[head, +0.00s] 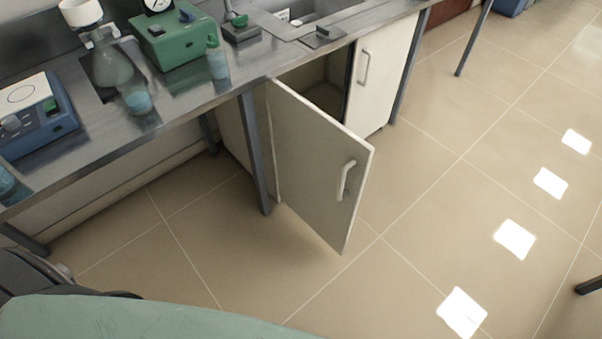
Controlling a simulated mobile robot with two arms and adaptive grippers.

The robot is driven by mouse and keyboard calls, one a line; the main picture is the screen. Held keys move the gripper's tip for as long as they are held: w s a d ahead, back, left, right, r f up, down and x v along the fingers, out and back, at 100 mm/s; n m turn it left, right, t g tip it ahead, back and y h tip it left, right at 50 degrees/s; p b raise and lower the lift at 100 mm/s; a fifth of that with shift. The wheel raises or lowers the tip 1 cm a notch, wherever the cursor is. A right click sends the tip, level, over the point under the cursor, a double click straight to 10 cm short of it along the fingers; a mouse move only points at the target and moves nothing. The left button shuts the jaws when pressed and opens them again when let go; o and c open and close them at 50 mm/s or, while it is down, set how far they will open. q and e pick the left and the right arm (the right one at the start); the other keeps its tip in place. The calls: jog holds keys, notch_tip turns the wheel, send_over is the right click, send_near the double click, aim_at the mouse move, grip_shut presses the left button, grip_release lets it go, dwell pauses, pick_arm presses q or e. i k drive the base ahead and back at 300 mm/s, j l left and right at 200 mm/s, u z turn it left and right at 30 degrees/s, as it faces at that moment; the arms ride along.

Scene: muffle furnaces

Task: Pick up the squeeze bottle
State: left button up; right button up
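A small translucent bluish bottle with a narrow top (217,62), which looks like the squeeze bottle, stands upright on the metal bench (185,103). It is near the bench's front edge, just right of a green instrument (172,44). Neither my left gripper nor my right gripper shows in the head view. Nothing is seen touching the bottle.
A flask (112,68), a beaker with blue liquid (137,98) and a blue instrument (38,118) stand left on the bench. A sink (318,10) lies to the right. An open cabinet door (318,165) juts out below.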

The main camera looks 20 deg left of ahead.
aim_at(214, 51)
jog(key=u, duration=1.6)
